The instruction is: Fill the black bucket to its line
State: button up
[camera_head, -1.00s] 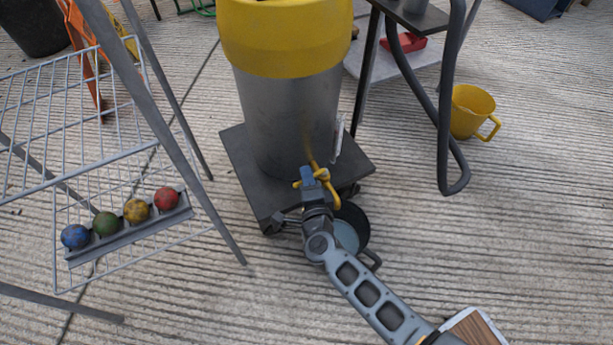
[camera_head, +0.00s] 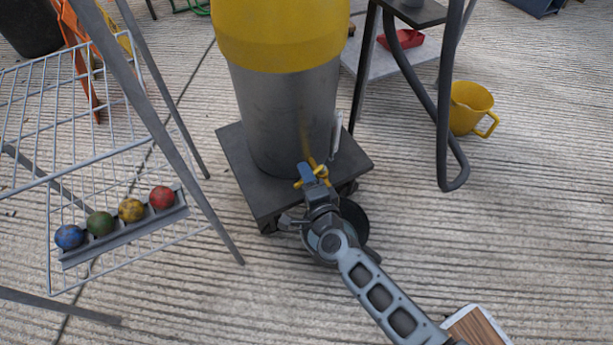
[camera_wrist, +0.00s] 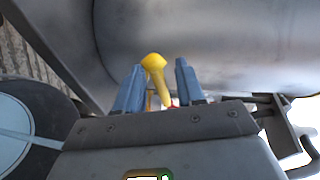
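The black bucket (camera_head: 355,222) stands on the ground by the drum's dark base, largely hidden behind my arm. In the wrist view the bucket (camera_wrist: 52,110) is at the left, with pale blue-grey contents inside; its fill line cannot be made out. A yellow tap (camera_head: 313,173) sits low on the grey-and-yellow drum (camera_head: 285,110). My gripper (camera_head: 307,172) is at the tap. In the wrist view the yellow tap handle (camera_wrist: 155,66) stands between my open fingers (camera_wrist: 160,85), with gaps beside it. Whether water runs is hidden.
A wire rack (camera_head: 120,165) with several coloured balls stands at the left. A yellow jug (camera_head: 470,108) is on the ground at the right, beyond a dark-framed stand (camera_head: 445,100). A wood-topped box (camera_head: 475,328) lies at the lower right. Ground at the right is mostly clear.

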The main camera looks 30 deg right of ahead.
jog(key=p+v, duration=0.2)
jog(key=v, duration=0.5)
jog(key=shift+s, duration=0.4)
jog(key=shift+a+r, duration=0.1)
